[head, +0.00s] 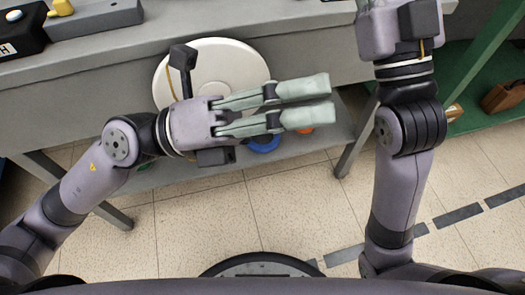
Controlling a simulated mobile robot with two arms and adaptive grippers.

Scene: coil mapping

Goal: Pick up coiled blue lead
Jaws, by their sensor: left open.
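A blue ring-shaped thing (263,146), which may be the coiled blue lead, shows on the lower shelf below the bench. My left gripper covers much of it, so its full shape is hidden. My left gripper (328,101) is above it in the picture, pointing right, with its two pale green fingers apart and nothing between them. It does not appear to touch the blue thing. My right arm reaches up at the right; its gripper body (398,28) is at the top edge and its fingers are out of frame.
An orange item (304,130) lies right of the blue one. A green shelf (470,88) with a brown bag (503,96) stands right. The tiled floor is clear.

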